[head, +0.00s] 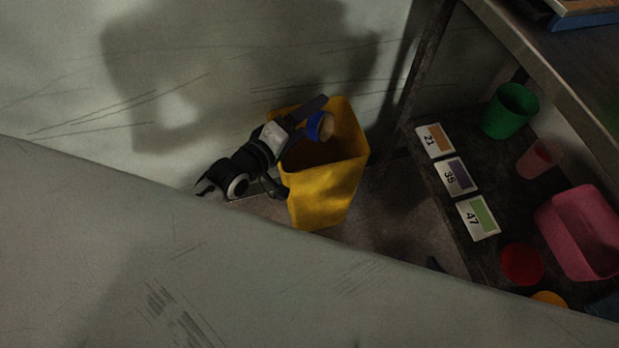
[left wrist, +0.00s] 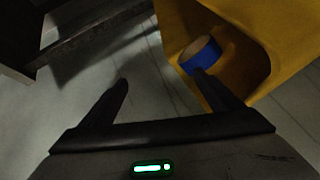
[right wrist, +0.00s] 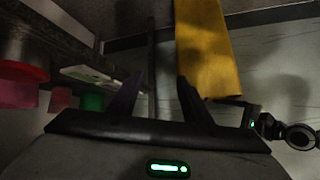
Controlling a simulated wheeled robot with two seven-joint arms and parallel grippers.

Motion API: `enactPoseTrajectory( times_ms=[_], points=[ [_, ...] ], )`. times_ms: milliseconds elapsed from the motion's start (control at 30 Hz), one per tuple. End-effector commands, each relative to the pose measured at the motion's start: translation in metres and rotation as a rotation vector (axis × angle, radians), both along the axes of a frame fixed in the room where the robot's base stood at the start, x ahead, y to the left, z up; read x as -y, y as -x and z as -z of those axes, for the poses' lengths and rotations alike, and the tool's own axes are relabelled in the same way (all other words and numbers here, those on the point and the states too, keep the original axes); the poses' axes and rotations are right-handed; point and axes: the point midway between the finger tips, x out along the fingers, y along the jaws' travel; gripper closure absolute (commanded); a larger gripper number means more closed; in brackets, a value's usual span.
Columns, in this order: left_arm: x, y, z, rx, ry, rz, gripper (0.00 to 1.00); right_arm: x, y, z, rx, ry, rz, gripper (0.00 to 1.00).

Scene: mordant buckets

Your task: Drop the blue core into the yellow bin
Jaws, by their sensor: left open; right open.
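The blue core (head: 320,126), a short blue roll with a tan end, shows at the mouth of the yellow bin (head: 322,200). In the left wrist view the core (left wrist: 201,54) lies within the outline of the bin's opening (left wrist: 265,25), just beyond my right-hand fingertip. I cannot tell whether it touches the finger or the bin wall. My left gripper (left wrist: 163,82) is open at the bin, with nothing between its fingers. My right gripper (right wrist: 158,90) is open and empty. In its view the yellow bin (right wrist: 208,50) stands ahead. The head view mostly hides this gripper behind the partition.
A pale partition (head: 180,260) crosses the foreground. Right of the bin, a dark shelf holds numbered cards (head: 456,177), a green cup (head: 511,110), a pink bin (head: 580,232) and a red cup (head: 522,264). A shelf post (head: 424,70) stands close to the bin.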

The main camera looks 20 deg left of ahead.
Motion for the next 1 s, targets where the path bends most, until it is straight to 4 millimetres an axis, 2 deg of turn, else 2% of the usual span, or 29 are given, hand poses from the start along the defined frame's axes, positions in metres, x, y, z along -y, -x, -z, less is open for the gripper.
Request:
enactPoseTrajectory(
  times_ms=[167, 500, 600, 767, 1000],
  points=[
    [-0.004, 0.011, -0.004, -0.002, 0.000, -0.001, 0.15, 0.000, 0.002, -0.001, -0.008, 0.005, -0.002, 0.56],
    [-0.024, 0.070, -0.022, -0.004, -0.001, 0.001, 0.15, 0.002, 0.002, -0.009, -0.021, 0.029, -0.013, 0.56],
    [-0.029, 0.082, -0.025, -0.003, -0.001, 0.000, 0.15, 0.003, 0.002, -0.008, -0.026, 0.034, -0.016, 0.56],
    [-0.033, 0.093, -0.028, -0.001, 0.000, 0.000, 0.15, 0.004, 0.000, -0.010, -0.021, 0.037, -0.017, 0.56],
    [-0.033, 0.094, -0.028, 0.000, -0.001, 0.000, 0.15, 0.004, -0.003, -0.010, -0.017, 0.038, -0.017, 0.56]
  ],
)
